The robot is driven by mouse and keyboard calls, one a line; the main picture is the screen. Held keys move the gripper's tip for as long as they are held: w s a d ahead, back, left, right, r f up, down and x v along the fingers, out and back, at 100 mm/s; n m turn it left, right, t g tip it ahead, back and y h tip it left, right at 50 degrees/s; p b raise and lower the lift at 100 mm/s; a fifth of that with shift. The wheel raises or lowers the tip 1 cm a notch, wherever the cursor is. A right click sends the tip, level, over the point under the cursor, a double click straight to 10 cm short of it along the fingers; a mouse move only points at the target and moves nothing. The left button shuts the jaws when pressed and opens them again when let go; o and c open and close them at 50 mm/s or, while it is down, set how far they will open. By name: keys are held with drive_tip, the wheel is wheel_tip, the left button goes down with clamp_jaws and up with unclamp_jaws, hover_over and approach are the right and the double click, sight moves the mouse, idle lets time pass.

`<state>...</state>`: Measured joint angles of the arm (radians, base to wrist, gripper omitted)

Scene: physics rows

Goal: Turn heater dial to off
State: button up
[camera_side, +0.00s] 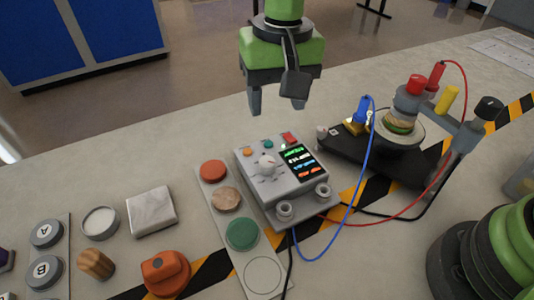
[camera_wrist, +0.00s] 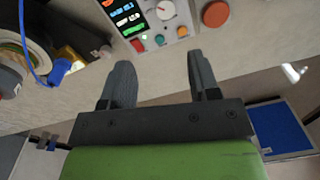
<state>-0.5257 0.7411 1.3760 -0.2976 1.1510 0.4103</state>
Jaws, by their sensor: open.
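A grey control box (camera_side: 283,178) stands on the bench in the middle of the side view. It carries a pale dial (camera_side: 266,165) with a pointer on its top face, beside a small lit display (camera_side: 300,160). The pale dial also shows at the top of the wrist view (camera_wrist: 165,10). The dial's markings are too small to read. My gripper (camera_side: 277,105) hangs above and behind the box with its fingers pointing down, apart and empty. In the wrist view my gripper (camera_wrist: 158,68) is open, short of the box, touching nothing.
A strip with several round discs (camera_side: 242,234) lies left of the box. An orange knob (camera_side: 165,272) sits at the front left. Blue (camera_side: 350,195) and red cables run right to a black stand (camera_side: 375,155). A marble block (camera_side: 151,210) lies further left.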

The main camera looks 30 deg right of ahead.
sight(267, 161)
drive_tip(key=f, duration=0.1)
drive_tip(key=a+f, duration=0.1)
drive_tip(key=f, duration=0.1)
drive_tip(key=shift+a+f, duration=0.2)
drive_tip(key=shift+a, duration=0.1)
wheel_tip(267, 161, down, 9)
drive_tip(key=shift+f, duration=0.15)
drive_tip(key=c, duration=0.9)
